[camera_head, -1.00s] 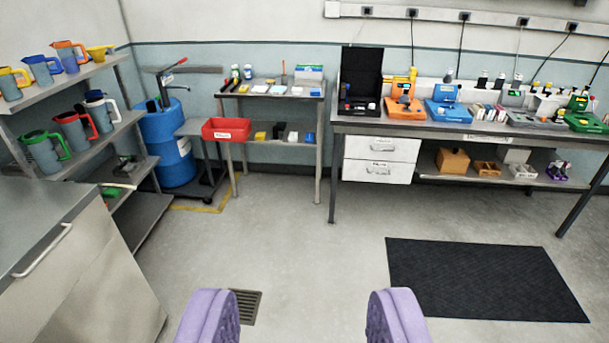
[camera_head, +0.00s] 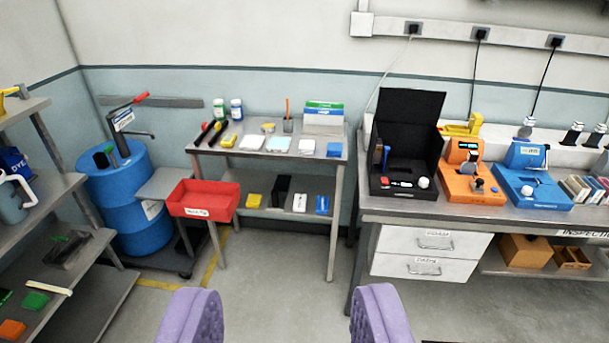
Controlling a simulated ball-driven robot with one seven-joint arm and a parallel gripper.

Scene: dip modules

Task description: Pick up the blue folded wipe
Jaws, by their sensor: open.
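A small blue flat piece (camera_head: 334,149), which looks like the blue folded wipe, lies at the right end of the top of a small grey steel table (camera_head: 215,149) by the back wall. It is too small to see its folds. My gripper (camera_head: 284,303) shows as two purple padded fingers at the bottom of the view. They are wide apart with nothing between them. The gripper is well short of the table, with open floor between.
Pale flat pieces (camera_head: 277,144) lie left of the blue one, below a green-and-white box (camera_head: 323,117). A red bin (camera_head: 203,199) juts out at the table's left. A blue drum (camera_head: 135,215) stands further left. A workbench (camera_head: 450,208) with a black case (camera_head: 408,140) stands close on the right.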

